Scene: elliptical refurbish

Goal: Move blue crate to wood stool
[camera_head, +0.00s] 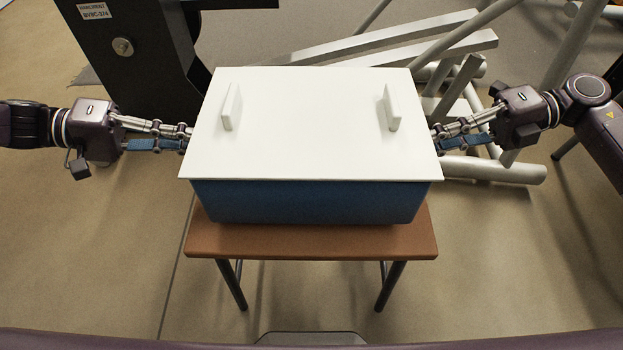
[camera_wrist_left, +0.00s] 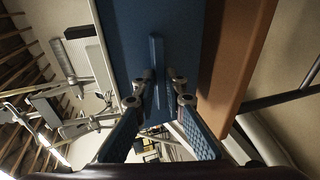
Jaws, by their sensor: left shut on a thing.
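The blue crate (camera_head: 310,202) carries a flat white lid (camera_head: 308,125) with two upright white grips. It is level over the seat of the brown wood stool (camera_head: 310,241); I cannot tell whether its bottom touches. In the left wrist view, the crate's blue side wall (camera_wrist_left: 125,35) has a narrow blue handle (camera_wrist_left: 157,52), and the stool (camera_wrist_left: 238,65) is close beside it. My left gripper (camera_head: 187,138) is shut on this handle. My right gripper (camera_head: 434,138) is at the crate's right side, its fingertips partly hidden by the lid's edge.
A black machine frame (camera_head: 140,55) stands behind on the left. Grey metal beams (camera_head: 400,45) lie behind and to the right, close to my right gripper. The floor (camera_head: 90,260) is clear at the front left.

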